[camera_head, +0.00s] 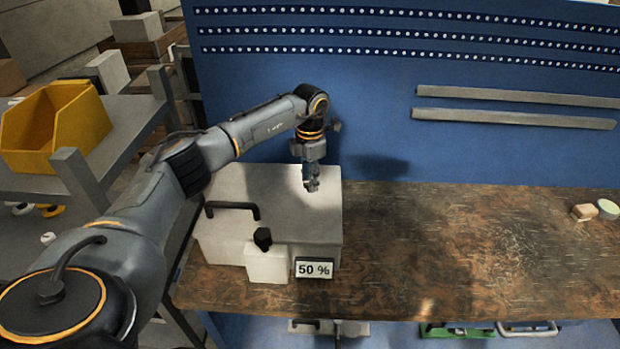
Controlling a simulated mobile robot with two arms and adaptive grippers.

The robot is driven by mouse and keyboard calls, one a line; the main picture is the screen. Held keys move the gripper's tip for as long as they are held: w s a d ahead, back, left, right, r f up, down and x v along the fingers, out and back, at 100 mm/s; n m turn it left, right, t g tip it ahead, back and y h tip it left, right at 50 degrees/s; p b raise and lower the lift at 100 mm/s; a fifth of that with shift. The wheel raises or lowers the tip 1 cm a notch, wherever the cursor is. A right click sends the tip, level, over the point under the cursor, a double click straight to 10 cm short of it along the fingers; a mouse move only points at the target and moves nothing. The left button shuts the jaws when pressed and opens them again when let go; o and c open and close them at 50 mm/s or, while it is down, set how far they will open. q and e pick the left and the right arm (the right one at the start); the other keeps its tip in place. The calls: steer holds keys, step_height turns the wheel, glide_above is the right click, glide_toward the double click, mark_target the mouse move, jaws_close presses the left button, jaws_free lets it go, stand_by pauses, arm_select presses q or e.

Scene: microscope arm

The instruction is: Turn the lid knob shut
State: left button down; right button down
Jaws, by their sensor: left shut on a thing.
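A light grey box (225,238) with a flat lid stands on the left end of the wooden workbench. My left gripper (311,186) points down at the right part of the lid. It is shut on the lid knob, which its fingers mostly hide, so I cannot tell how the knob is turned. A white block (266,266) with a black knob-like top (263,238) is at the box's front, apart from the gripper. A sign (314,269) beside it reads "50 %". My right gripper is not in view.
The workbench (450,240) is bare to the right of the box, up to small items (584,212) at its far right. A blue panel (380,110) with rails rises behind. A yellow bin (55,125) stands on a grey shelf at the left.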

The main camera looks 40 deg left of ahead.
arm_select(q)
steer(key=n, duration=0.3)
steer(key=shift+n, duration=0.3)
steer(key=n, duration=0.4)
steer(key=shift+n+b, duration=0.3)
steer(key=shift+b, duration=0.1)
steer(key=n, duration=0.3)
steer(key=shift+n, duration=2.2)
steer(key=c, duration=1)
jaws_free()
